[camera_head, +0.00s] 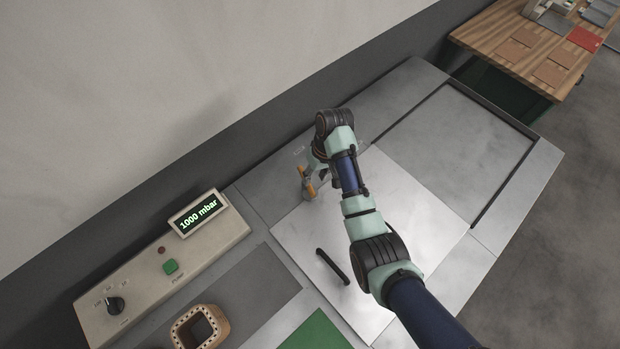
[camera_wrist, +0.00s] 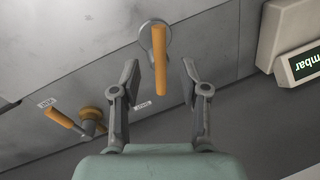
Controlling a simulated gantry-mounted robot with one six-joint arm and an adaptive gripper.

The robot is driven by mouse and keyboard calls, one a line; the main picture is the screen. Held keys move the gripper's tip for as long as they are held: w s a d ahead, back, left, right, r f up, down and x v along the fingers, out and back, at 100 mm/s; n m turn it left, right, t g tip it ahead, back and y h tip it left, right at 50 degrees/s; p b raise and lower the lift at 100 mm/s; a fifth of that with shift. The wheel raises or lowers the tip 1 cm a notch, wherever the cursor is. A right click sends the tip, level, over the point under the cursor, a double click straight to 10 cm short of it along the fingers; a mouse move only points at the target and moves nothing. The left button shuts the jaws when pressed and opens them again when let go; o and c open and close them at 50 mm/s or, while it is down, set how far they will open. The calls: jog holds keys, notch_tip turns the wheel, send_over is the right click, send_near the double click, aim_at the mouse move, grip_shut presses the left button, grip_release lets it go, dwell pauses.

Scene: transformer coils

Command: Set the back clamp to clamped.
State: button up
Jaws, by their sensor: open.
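An orange lever (camera_wrist: 159,65) on a round grey base stands between my gripper's two fingers in the wrist view, with a gap on each side. I take it to be the back clamp's handle; it also shows in the head view (camera_head: 308,183) at the back edge of the bright metal plate (camera_head: 400,215). My gripper (camera_wrist: 160,72) is open around the lever and does not appear to touch it. In the head view my arm partly hides the gripper (camera_head: 321,175) and the clamp. The clamp's contact with the plate cannot be made out.
A second orange handle (camera_wrist: 62,118) with small labels beside it is on the surface at left in the wrist view. A black bar (camera_head: 333,267) lies on the plate. The control box (camera_head: 165,270), reading 1000 mbar, and a square coil (camera_head: 199,328) are at lower left.

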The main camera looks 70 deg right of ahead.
aim_at(311, 188)
jog(key=f, duration=0.2)
jog(key=f+b, duration=0.1)
jog(key=f, duration=0.2)
jog(key=w+a+f+b, duration=0.1)
jog(key=f, duration=0.2)
grip_shut()
